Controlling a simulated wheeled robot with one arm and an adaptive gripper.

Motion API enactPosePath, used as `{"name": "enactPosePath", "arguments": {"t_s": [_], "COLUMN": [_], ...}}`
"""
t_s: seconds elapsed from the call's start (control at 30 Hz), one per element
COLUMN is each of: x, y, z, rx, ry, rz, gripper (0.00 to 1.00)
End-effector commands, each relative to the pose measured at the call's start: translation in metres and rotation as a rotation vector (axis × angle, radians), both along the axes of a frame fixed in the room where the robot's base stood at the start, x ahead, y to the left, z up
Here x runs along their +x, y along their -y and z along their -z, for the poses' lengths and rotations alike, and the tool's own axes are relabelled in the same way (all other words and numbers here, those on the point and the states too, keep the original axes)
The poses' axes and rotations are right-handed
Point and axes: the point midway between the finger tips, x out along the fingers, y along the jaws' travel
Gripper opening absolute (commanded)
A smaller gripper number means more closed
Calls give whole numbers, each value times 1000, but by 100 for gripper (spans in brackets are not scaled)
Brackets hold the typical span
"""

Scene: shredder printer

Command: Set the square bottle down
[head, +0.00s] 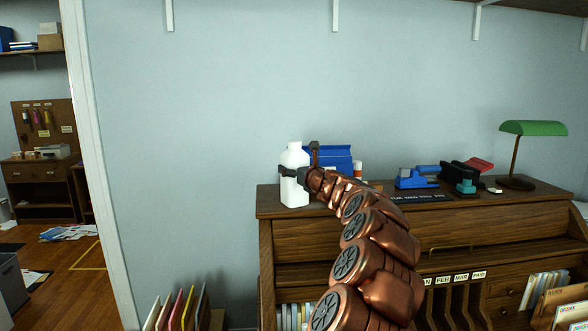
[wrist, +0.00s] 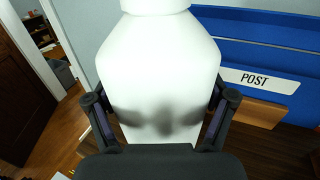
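The square bottle (head: 294,158) is white with a narrower neck and shows at the left end of the desk top (head: 270,207). It fills the middle of the wrist view (wrist: 160,60) and looks upright. My gripper (head: 298,172) is closed around its body, with one dark finger on each side, also seen in the wrist view (wrist: 160,115). The bottle's base is near the desk's left edge; I cannot tell whether it touches the wood.
A blue box marked POST (wrist: 255,78) stands right of the bottle. Colored folders (head: 176,310) stand on the lower left. A doorway opens at far left.

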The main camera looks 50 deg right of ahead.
Motion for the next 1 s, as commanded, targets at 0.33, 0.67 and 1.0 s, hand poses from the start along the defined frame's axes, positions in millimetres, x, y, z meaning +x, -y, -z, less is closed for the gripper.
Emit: {"name": "enactPosePath", "arguments": {"t_s": [0.33,0.67,1.0], "x": [0,-4,-36], "y": [0,-1,-12], "z": [0,-3,-2], "rx": [0,0,1], "ry": [0,1,3], "rz": [0,0,0], "gripper": [100,100,100]}}
